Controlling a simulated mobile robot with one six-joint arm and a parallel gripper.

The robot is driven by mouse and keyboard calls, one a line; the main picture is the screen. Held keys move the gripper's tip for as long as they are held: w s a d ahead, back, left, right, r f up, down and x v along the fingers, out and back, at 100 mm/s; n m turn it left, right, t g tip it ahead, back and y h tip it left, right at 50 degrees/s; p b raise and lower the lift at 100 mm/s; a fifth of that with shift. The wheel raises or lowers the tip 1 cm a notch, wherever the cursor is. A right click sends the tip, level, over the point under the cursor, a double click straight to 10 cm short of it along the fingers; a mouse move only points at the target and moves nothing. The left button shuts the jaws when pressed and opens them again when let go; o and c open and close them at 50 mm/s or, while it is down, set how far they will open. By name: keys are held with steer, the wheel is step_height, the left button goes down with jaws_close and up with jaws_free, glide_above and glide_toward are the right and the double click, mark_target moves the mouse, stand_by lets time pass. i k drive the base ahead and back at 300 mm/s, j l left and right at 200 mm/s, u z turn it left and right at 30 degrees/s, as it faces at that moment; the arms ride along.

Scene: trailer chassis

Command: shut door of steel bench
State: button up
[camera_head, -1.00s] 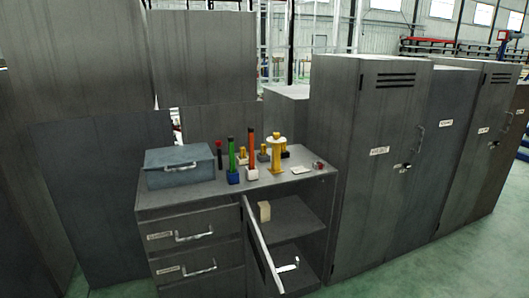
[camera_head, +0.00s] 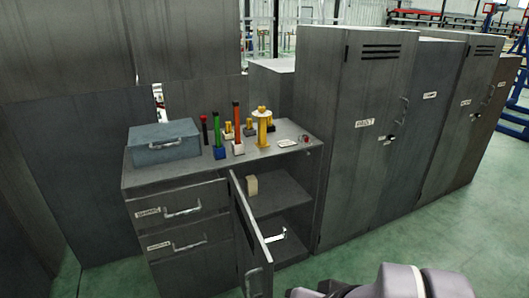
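The steel bench (camera_head: 190,180) stands at the centre left, with drawers on its left side and an open compartment on its right. Its door (camera_head: 251,232) is hinged beside the drawers and stands swung out towards me, seen nearly edge-on. A handle (camera_head: 254,281) shows low on the door near the bottom of the view. Part of my arm (camera_head: 400,281) enters at the bottom right edge. My gripper itself cannot be made out clearly; the dark part at the arm's left is cut off by the frame.
A blue-grey box (camera_head: 164,145) and several coloured tools (camera_head: 237,130) stand on the bench top. A small beige item (camera_head: 252,185) is on the inner shelf. Tall lockers (camera_head: 350,130) adjoin the bench on the right. Green floor (camera_head: 470,240) is clear at the right.

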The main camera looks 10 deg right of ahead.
mark_target(255, 267)
steer(key=i+l+u, duration=0.15)
steer(key=u, duration=0.2)
steer(key=i+l+u, duration=0.1)
steer(key=l+u, duration=0.3)
steer(key=i+l+u, duration=0.1)
steer(key=l+u, duration=0.25)
